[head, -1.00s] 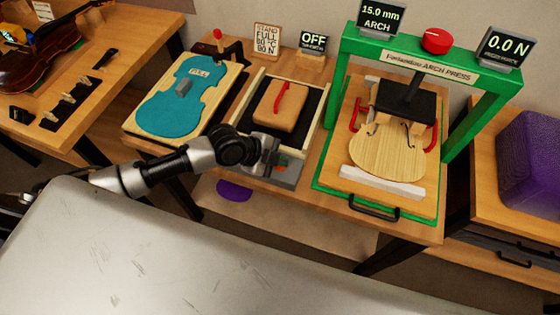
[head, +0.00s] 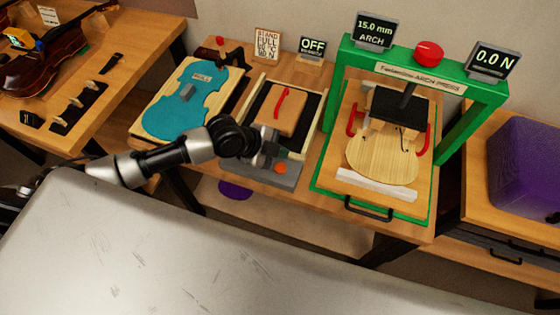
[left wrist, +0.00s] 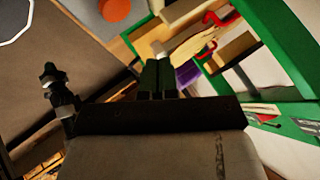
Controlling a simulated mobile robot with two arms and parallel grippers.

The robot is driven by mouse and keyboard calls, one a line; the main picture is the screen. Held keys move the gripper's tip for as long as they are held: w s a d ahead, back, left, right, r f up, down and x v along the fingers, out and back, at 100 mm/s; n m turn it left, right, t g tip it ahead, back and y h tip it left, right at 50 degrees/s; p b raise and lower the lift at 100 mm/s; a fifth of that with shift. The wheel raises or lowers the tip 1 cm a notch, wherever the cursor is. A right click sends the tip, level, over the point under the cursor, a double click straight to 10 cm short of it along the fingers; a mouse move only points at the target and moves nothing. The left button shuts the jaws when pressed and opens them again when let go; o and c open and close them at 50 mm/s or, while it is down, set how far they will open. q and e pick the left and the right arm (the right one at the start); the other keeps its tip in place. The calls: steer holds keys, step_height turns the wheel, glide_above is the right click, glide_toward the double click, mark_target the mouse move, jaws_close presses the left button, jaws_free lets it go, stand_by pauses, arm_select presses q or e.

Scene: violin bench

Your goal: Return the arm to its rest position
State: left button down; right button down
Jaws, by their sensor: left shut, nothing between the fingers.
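My left arm reaches in from the left in the head view, and its gripper (head: 268,152) is above the front edge of the heater station, near its grey control box (head: 272,175). The gripper looks shut and empty. In the left wrist view its two dark fingers (left wrist: 158,76) are together with nothing between them. An orange round knob (head: 279,168) on the grey box shows just below the gripper, and it also shows in the left wrist view (left wrist: 116,9). My right gripper is in neither view.
The green arch press (head: 456,148) stands to the right, holding a pale violin plate (head: 380,160). A blue violin form (head: 190,92) lies left of the heater tray's tan block (head: 281,108). A purple block (head: 525,165) is far right. A grey surface (head: 190,245) fills the front.

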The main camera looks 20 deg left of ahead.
arm_select(q)
steer(key=shift+s+r, duration=0.1)
steer(key=shift+r, duration=0.1)
stand_by(0.4)
steer(key=s+d+r+n+y, duration=0.2)
steer(key=s+n+y, duration=0.1)
steer(key=s+n, duration=0.7)
steer(key=s+a+n+g+y, duration=0.2)
steer(key=s+a+n+y, duration=0.2)
steer(key=s+a+n, duration=0.5)
step_height(320, 180, down, 29)
steer(key=s+m+g+b, duration=0.1)
steer(key=s+b, duration=0.1)
steer(key=s, duration=0.1)
steer(key=s+a+f+g, duration=0.1)
steer(key=s+a+f, duration=0.2)
steer(key=s+f, duration=1.2)
steer(key=shift+s+a+f+y+b, duration=0.15)
steer(key=shift+f+y+b, duration=0.15)
steer(key=shift+f+b, duration=0.1)
